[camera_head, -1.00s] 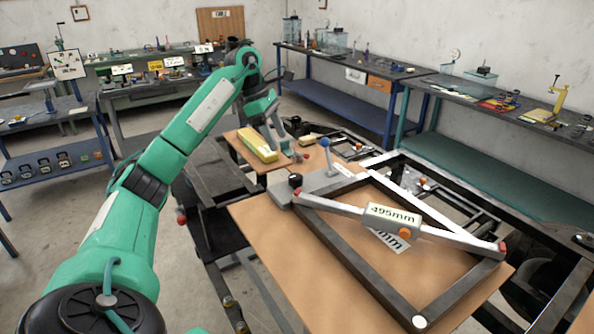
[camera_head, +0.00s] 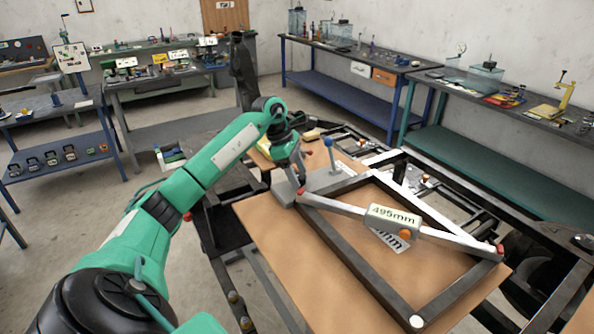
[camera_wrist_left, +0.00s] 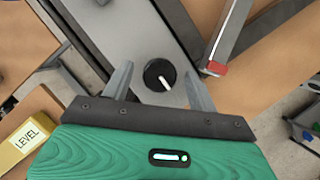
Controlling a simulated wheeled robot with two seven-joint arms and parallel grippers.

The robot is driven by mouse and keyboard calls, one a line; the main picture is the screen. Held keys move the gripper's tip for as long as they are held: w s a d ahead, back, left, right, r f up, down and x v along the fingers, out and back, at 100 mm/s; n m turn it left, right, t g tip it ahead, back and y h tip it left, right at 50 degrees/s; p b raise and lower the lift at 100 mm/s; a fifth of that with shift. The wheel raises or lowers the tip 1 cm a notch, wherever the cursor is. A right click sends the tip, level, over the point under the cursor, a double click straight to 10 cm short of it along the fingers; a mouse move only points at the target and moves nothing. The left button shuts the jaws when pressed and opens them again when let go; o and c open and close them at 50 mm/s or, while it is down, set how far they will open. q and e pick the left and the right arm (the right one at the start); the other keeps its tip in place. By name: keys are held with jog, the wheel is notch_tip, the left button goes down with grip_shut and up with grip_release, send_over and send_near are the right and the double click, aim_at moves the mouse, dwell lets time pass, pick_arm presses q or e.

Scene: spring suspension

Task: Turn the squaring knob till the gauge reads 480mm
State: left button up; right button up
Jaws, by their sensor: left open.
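The gauge (camera_head: 393,219) is a bar with a display reading 495mm, laid diagonally across a dark square frame (camera_head: 345,256) on a wooden board. The squaring knob (camera_wrist_left: 160,75) is black with a white mark, on a grey plate (camera_wrist_left: 125,35) at the frame's corner. My left gripper (camera_wrist_left: 161,85) is open, with one finger on each side of the knob in the left wrist view; I cannot tell whether they touch it. In the head view my left gripper (camera_head: 294,182) hides the knob. My right gripper is not in view.
A blue-balled lever (camera_head: 328,143) stands on the plate just right of my gripper. The gauge's red end (camera_wrist_left: 215,69) is close to the right finger. A yellow level (camera_wrist_left: 27,143) lies at the left. Benches stand along the walls.

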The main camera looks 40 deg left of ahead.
pick_arm(q)
jog(key=c, duration=1)
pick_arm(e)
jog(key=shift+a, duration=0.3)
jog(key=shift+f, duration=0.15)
